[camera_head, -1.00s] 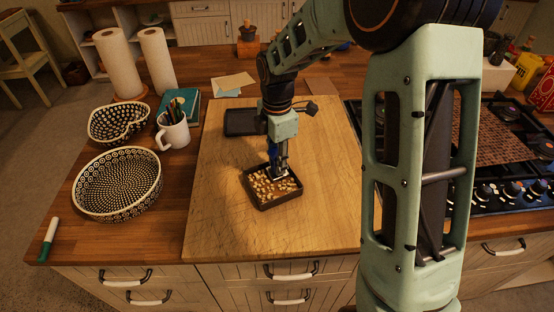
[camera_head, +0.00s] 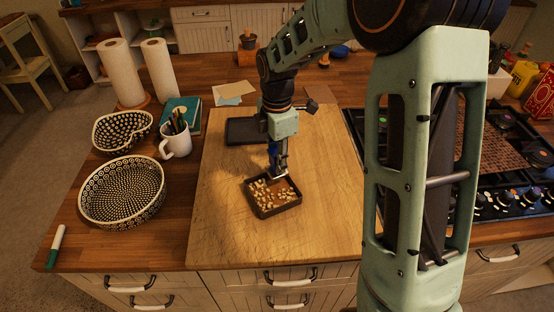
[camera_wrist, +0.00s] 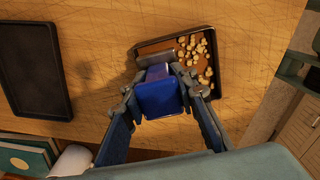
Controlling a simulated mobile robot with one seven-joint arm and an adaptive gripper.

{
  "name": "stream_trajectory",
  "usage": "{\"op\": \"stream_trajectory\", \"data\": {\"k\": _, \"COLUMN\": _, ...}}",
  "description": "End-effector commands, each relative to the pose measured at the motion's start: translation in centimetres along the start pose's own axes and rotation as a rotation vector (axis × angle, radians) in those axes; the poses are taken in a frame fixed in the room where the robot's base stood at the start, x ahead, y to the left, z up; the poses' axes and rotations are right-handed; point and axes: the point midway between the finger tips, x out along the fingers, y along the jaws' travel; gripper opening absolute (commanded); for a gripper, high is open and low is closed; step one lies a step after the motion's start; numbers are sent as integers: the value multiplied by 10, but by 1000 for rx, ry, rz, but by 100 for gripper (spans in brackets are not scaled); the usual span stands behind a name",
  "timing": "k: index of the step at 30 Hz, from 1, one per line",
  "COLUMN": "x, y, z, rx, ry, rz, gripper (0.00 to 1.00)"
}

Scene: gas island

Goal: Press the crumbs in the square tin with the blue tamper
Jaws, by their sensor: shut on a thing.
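The square tin (camera_head: 274,213) is dark, shallow and stands on the wooden board. My gripper (camera_head: 279,163) is shut on the blue tamper (camera_wrist: 160,97), at the tin's back edge. In the wrist view the tamper's blue body sits between both fingers and its grey plate shows just beyond. The plate overlaps the tin's edge in the picture; I cannot tell whether it touches the bottom. The crumbs in the wrist view (camera_wrist: 198,52) are clear of the plate.
A dark flat tray (camera_head: 240,131) lies behind the tin on the board (camera_head: 225,220). Patterned bowls (camera_head: 122,190), a white mug (camera_head: 176,143) with pens and paper rolls stand left. A gas hob (camera_head: 510,160) is at the right. The board's front and left are free.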

Motion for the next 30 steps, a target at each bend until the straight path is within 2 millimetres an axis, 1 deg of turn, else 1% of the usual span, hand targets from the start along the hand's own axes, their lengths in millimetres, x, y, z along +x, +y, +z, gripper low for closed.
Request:
{"op": "stream_trajectory", "data": {"k": 4, "x": -3, "y": -8, "z": 0, "rx": -3, "ry": -6, "rz": 0, "gripper": 0}}
{"op": "stream_trajectory", "data": {"k": 12, "x": -13, "y": -44, "z": 0, "rx": -3, "ry": -7, "rz": 1, "gripper": 0}}
{"op": "stream_trajectory", "data": {"k": 15, "x": -16, "y": -51, "z": 0, "rx": -1, "ry": -3, "rz": 4, "gripper": 0}}
{"op": "stream_trajectory", "data": {"k": 18, "x": -17, "y": -54, "z": 0, "rx": 0, "ry": 0, "rz": 3, "gripper": 0}}
{"op": "stream_trajectory", "data": {"k": 30, "x": -17, "y": -54, "z": 0, "rx": 0, "ry": 0, "rz": 3, "gripper": 0}}
